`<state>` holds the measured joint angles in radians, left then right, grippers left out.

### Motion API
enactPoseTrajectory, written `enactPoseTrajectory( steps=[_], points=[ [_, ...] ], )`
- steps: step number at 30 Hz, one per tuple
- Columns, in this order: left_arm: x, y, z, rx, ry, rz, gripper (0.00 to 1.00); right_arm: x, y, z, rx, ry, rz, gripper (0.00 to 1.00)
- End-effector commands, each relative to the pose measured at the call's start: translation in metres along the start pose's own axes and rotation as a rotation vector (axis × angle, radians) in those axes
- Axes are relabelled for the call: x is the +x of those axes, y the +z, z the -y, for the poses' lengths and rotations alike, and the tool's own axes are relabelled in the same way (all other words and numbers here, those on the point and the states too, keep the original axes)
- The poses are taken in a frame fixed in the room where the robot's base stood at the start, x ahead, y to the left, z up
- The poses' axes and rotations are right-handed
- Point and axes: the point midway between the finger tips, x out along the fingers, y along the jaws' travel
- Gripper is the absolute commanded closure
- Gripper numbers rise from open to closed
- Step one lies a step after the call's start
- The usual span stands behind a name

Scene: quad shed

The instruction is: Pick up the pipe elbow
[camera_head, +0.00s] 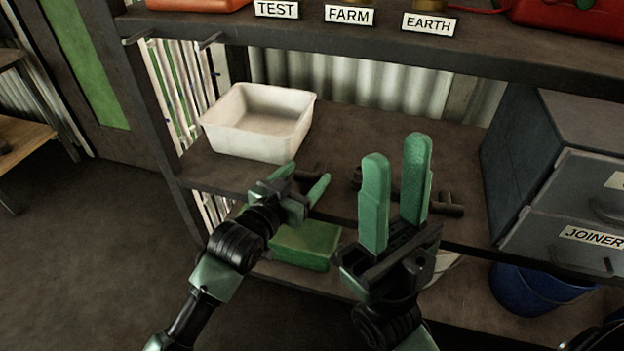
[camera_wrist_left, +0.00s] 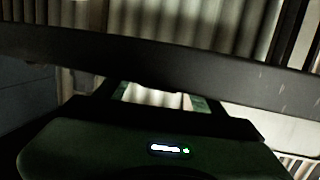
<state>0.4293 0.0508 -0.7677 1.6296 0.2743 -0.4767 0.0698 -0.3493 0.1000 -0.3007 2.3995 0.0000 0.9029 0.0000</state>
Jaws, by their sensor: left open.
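Dark metal pieces lie on the middle shelf in the head view. One dark, pipe-like piece (camera_head: 448,209) shows to the right of my right gripper and partly behind it. Another small dark piece (camera_head: 310,172) shows just beyond my left gripper's fingertips. I cannot tell which is the pipe elbow. My left gripper (camera_head: 306,178) is open and empty at the shelf's front edge, below the white tub. My right gripper (camera_head: 396,152) points up with its fingers apart and empty, hiding part of the shelf. The left wrist view shows the fingers (camera_wrist_left: 158,97) dimly.
A white tub (camera_head: 253,147) stands on the middle shelf (camera_head: 345,135). A grey drawer cabinet (camera_head: 560,205) closes the right side. The upper shelf (camera_head: 330,38) overhangs; its labels read TEST, FARM, EARTH. A green box (camera_head: 306,246) and blue bucket (camera_head: 540,290) sit below.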

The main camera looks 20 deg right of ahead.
Motion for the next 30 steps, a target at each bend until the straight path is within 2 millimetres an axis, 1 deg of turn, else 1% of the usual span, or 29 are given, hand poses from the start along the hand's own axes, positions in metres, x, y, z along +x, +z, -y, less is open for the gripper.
enactPoseTrajectory(
  steps=[2, 8, 9, 11, 12, 13, 23, 26, 30],
  points=[
    [0.003, 0.0, 0.0, 0.0, 0.0, 0.0, 0.31, -0.002, 0.001, 0.0, 0.0, 0.0, 0.001, 0.64],
    [0.003, 0.0, 0.0, 0.0, 0.0, 0.001, 0.31, -0.001, 0.001, 0.0, 0.0, 0.0, 0.002, 0.64],
    [0.003, 0.0, 0.0, 0.0, 0.0, 0.001, 0.42, -0.001, 0.001, 0.0, 0.0, 0.0, 0.002, 0.64],
    [0.003, 0.0, 0.0, 0.0, 0.0, 0.001, 0.59, -0.001, 0.001, 0.0, 0.0, 0.0, 0.002, 0.64],
    [0.003, 0.0, 0.0, 0.0, 0.0, 0.001, 0.7, -0.001, 0.001, 0.0, 0.0, 0.0, 0.002, 0.64],
    [0.003, 0.0, 0.0, 0.0, 0.0, 0.001, 0.78, -0.001, 0.001, 0.0, 0.0, 0.0, 0.003, 0.64],
    [0.003, -0.002, 0.0, 0.0, 0.0, 0.0, 0.79, 0.001, 0.002, -0.001, -0.002, 0.001, 0.013, 0.64],
    [0.002, -0.006, 0.001, 0.0, -0.001, 0.0, 0.79, 0.004, 0.008, -0.001, -0.004, 0.001, 0.043, 0.64],
    [0.001, -0.016, 0.003, 0.0, -0.003, 0.0, 0.79, 0.011, 0.024, -0.002, -0.009, 0.002, 0.131, 0.64]
  ],
)
